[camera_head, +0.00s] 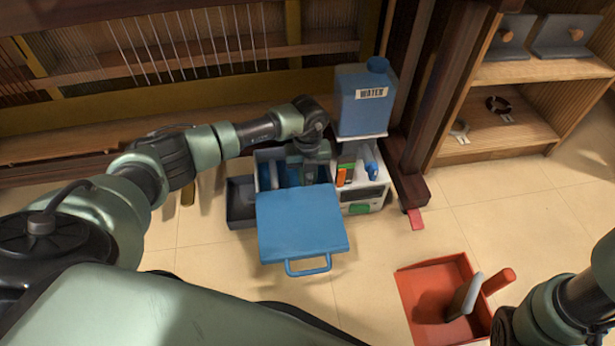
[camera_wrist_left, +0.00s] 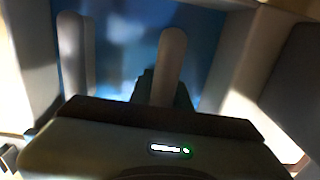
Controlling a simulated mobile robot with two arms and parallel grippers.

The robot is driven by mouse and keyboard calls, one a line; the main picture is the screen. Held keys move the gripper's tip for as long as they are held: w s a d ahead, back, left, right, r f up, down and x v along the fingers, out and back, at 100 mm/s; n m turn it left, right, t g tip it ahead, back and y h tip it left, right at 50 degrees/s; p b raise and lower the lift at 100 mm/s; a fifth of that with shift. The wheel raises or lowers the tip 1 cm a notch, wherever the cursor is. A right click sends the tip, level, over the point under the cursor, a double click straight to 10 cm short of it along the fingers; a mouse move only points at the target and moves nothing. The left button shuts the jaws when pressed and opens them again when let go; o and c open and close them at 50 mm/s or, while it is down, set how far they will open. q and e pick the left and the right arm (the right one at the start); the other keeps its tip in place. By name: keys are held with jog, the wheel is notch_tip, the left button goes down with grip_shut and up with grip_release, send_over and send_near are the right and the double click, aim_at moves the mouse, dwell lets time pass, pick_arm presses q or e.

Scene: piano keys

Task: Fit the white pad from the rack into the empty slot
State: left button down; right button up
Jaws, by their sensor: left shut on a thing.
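The slot is not clearly visible. My right arm enters at lower right, its gripper out of view.
A side compartment (camera_head: 378,190) holds small orange, green and blue items. A dark grey bin (camera_head: 240,203) sits at left. A red dustpan (camera_head: 420,290) lies at lower right. Wooden shelves (camera_head: 510,135) stand at upper right.

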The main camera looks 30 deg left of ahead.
pick_arm(q)
jog(key=shift+f, duration=0.35)
jog(key=c, duration=0.9)
grip_release()
jog(key=shift+o, duration=0.2)
